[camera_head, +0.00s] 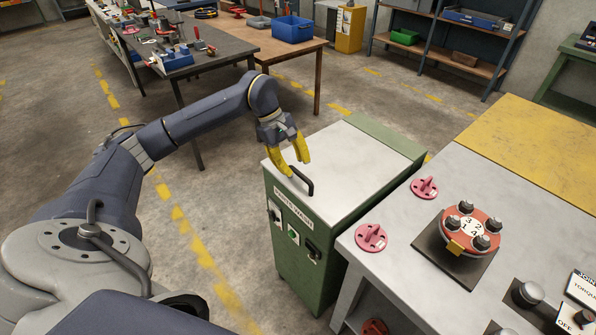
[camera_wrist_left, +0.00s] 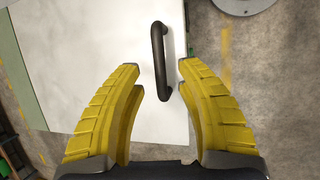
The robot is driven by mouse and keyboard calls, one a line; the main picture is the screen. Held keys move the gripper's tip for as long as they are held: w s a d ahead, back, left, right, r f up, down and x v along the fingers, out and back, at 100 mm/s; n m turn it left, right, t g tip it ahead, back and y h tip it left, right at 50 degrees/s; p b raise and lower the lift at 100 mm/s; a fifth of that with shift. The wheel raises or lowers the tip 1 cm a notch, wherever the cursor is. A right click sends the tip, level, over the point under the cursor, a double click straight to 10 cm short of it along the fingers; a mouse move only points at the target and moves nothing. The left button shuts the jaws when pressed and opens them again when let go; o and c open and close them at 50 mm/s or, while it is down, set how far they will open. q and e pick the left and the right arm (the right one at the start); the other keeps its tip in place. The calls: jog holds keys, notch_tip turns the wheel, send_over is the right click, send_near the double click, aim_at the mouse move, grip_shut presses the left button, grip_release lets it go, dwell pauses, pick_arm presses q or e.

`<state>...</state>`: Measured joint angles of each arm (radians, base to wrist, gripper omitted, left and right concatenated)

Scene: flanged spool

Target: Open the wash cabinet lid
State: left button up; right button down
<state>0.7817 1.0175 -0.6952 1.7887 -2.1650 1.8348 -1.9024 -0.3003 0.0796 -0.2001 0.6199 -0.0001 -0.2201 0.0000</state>
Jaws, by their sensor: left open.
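The wash cabinet (camera_head: 298,262) is green, with a "PARTS WASH" label on its front. Its pale lid (camera_head: 345,163) lies flat and closed on top. A dark bar handle (camera_head: 303,184) stands at the lid's front edge. My left gripper (camera_head: 289,166) has yellow fingers, is open and empty, and hangs over the lid beside the handle. In the left wrist view, the handle (camera_wrist_left: 160,60) lies ahead, its near end around the gap between the fingertips (camera_wrist_left: 160,80). I cannot tell whether the fingers touch it. My right gripper is not in view.
A grey workbench (camera_head: 400,240) stands right of the cabinet, with a red flanged spool (camera_head: 472,228) on a dark plate and pink flanged pieces (camera_head: 371,237). Tables with tools and a blue bin (camera_head: 292,29) stand behind. Floor left of the cabinet is clear.

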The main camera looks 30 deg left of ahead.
pick_arm(q)
jog(key=shift+x, duration=1.35)
jog(key=shift+c, duration=0.3)
grip_shut()
jog(key=shift+f, duration=0.1)
